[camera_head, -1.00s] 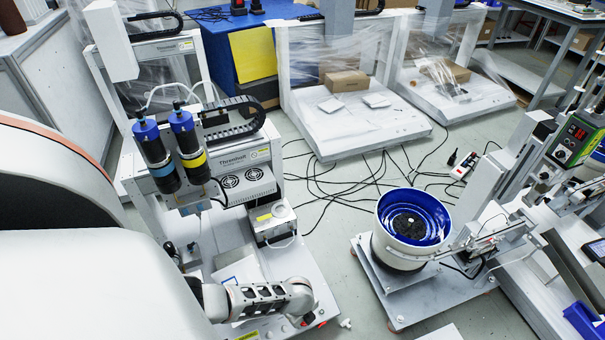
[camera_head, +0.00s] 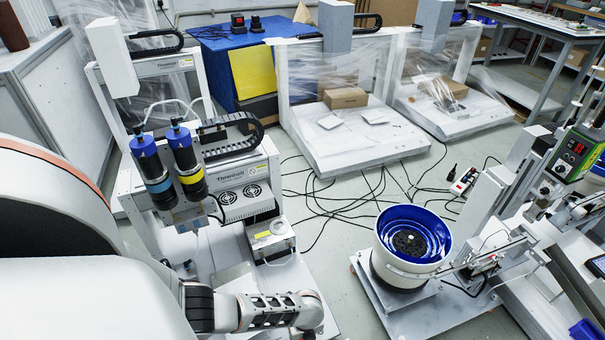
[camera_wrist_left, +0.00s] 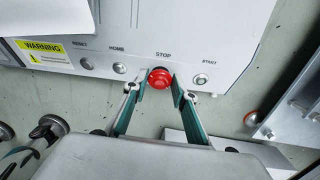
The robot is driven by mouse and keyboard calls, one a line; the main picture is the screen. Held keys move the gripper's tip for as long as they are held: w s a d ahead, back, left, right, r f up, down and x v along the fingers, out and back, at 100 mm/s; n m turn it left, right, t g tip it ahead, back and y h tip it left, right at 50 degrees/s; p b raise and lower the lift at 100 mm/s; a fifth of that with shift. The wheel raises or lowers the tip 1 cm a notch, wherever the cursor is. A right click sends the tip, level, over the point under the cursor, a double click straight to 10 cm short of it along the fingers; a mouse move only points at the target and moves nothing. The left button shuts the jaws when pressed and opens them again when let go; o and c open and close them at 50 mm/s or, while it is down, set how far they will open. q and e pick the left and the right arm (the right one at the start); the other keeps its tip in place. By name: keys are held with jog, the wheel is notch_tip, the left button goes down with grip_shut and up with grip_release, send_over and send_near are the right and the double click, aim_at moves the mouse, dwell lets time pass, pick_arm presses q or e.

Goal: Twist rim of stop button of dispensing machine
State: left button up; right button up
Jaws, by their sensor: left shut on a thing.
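The red stop button (camera_wrist_left: 160,78) sits under the STOP label on the light grey front panel (camera_wrist_left: 185,35) of the dispensing machine in the left wrist view. My left gripper (camera_wrist_left: 158,92) is shut on it, with one green-sided finger at each side of its rim. In the head view, the dispensing machine (camera_head: 243,172) stands at left, with two blue-topped cylinders on it. My left arm (camera_head: 270,309) reaches across its front there, and the fingers and button are hidden. My right gripper is in neither view.
The RESET (camera_wrist_left: 87,63), HOME (camera_wrist_left: 119,68) and START (camera_wrist_left: 201,79) buttons flank the stop button. A blue bowl feeder (camera_head: 413,235) stands to the right of the machine. Black cables (camera_head: 335,200) lie on the floor behind, with some bare floor between.

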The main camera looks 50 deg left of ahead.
pick_arm(q)
jog(key=shift+a, duration=0.1)
jog(key=o, duration=1.1)
jog(key=shift+d+r, duration=0.2)
jog(key=shift+r, duration=2.8)
jog(key=shift+d+r, duration=0.2)
jog(key=shift+r, duration=2.8)
